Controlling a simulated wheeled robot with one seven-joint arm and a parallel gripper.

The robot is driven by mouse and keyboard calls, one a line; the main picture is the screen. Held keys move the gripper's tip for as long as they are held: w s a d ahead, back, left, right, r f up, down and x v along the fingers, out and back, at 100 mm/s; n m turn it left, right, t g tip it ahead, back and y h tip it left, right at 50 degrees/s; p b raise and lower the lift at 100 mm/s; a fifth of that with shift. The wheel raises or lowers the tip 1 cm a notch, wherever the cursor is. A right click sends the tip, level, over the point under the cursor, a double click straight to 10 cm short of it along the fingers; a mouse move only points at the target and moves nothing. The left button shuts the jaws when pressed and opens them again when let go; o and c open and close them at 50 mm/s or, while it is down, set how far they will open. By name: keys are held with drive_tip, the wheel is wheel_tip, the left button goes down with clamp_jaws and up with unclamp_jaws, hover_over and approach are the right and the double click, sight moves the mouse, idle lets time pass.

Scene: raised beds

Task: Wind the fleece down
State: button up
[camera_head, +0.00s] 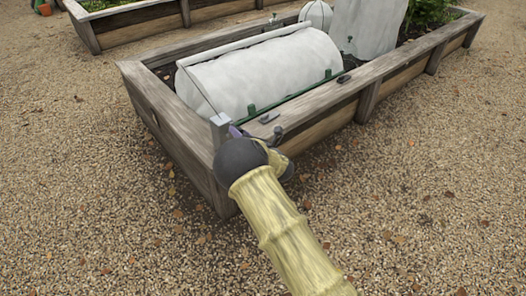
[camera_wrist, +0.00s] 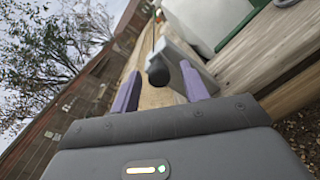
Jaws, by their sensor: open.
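The white fleece (camera_head: 262,72) lies as a rounded tunnel over the near end of a wooden raised bed. It also shows in the wrist view (camera_wrist: 202,18). A green bar (camera_head: 298,94) runs along its near lower side. A grey bracket (camera_head: 220,130) stands at the bed's near corner; the wrist view shows it too (camera_wrist: 183,58). A dark round knob (camera_wrist: 158,73) is in front of the bracket. My gripper (camera_wrist: 161,71) is open, with its purple fingers on either side of the knob in the picture. Contact cannot be told. My wrist hides part of the corner in the head view.
The bed's wooden rim (camera_head: 395,64) carries small dark fittings (camera_head: 269,117). A second white cover (camera_head: 366,25) and green plants (camera_head: 428,12) are farther along. Another raised bed (camera_head: 140,22) stands behind. The gravel in front is open, with scattered leaves.

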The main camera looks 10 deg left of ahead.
drive_tip(key=p+v, duration=0.3)
drive_tip(key=v, duration=1.1)
drive_tip(key=shift+s+d+p, duration=0.2)
drive_tip(key=shift+d+p, duration=0.05)
drive_tip(key=shift+p, duration=0.1)
drive_tip(key=m+b, duration=0.1)
drive_tip(key=m, duration=0.7)
drive_tip(key=d+m+b, duration=0.1)
drive_tip(key=m+b, duration=0.1)
drive_tip(key=m, duration=0.6)
drive_tip(key=d+m+g+y+b, duration=0.1)
drive_tip(key=m+b, duration=0.1)
drive_tip(key=m, duration=0.6)
drive_tip(key=shift+w, duration=0.2)
drive_tip(key=shift+a, duration=0.1)
drive_tip(key=b+x, duration=0.6)
drive_tip(key=x, duration=1.1)
drive_tip(key=shift+a, duration=0.15)
drive_tip(key=shift+r, duration=0.1)
